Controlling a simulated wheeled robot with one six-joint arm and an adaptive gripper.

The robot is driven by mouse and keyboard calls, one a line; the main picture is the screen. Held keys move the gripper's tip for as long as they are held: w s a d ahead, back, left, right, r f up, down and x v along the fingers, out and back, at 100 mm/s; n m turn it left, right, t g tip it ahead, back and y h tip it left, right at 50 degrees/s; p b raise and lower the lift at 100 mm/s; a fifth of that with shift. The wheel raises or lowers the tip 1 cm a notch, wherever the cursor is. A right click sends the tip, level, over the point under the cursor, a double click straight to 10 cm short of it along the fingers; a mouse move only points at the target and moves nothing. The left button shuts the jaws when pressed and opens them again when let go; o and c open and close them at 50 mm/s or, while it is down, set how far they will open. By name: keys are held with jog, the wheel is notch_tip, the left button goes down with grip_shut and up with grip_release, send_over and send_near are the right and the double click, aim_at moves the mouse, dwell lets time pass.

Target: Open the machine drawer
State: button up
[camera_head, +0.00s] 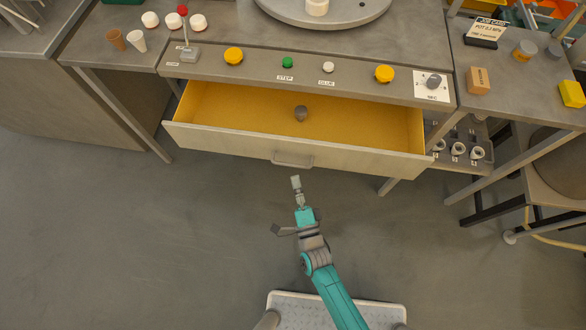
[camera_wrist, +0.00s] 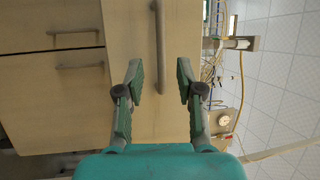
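The machine drawer (camera_head: 240,143) is pulled out from under the worktop, and its yellow inside shows in the head view. The handle also shows in the wrist view (camera_wrist: 160,45), lined up with the gap between my fingers. My gripper (camera_head: 296,182) is just in front of the handle and looks apart from it. In the wrist view my gripper (camera_wrist: 159,75) is open, with nothing held between its fingers.
Yellow, green and white buttons (camera_head: 288,62) line the panel above the drawer. A round grey plate (camera_head: 335,15) is on the worktop. White and brown cups (camera_head: 137,40) stand at left. A side table with a tan box (camera_head: 478,80) is at right. The floor before the drawer is clear.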

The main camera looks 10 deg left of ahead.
jog(key=shift+v, duration=2.7)
jog(key=shift+d, duration=0.1)
jog(key=s+d+r+n+g+h, duration=0.1)
jog(key=s+d+r+n+h, duration=0.1)
jog(key=s+d+r+n, duration=0.35)
jog(key=s+d+r+n+h, duration=0.1)
jog(key=s+d+r+n, duration=0.1)
jog(key=s+d, duration=0.7)
jog(key=s+d+r+n+g+h, duration=0.1)
jog(key=s+d+r+n+h, duration=0.1)
jog(key=s+r, duration=0.3)
jog(key=s+d+r+n+g+h, duration=0.1)
jog(key=s+d+r+n+h, duration=0.1)
jog(key=r, duration=0.7)
jog(key=s+n, duration=0.1)
jog(key=s, duration=0.1)
jog(key=shift+s+d+g, duration=0.35)
jog(key=shift+g, duration=0.05)
